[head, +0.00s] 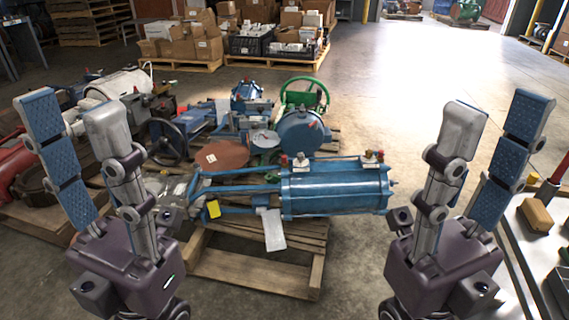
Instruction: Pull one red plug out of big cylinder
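The big blue cylinder (335,191) lies on its side on a wooden pallet (254,271) in the middle of the head view. Small red plugs sit on its top fittings: one at the left end (284,160) and one at the right end (380,155). My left gripper (72,112) is raised at the left, fingers apart and empty. My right gripper (499,122) is raised at the right, fingers apart and empty. Both are nearer to me than the cylinder and touch nothing.
Behind the cylinder stand a blue valve with a green handwheel (304,92) and a rusty disc (222,157). Other machine parts crowd the left. A workbench (516,243) with a wooden block (536,214) is at the right. Boxes on pallets (185,64) stand behind. Open floor lies at the right back.

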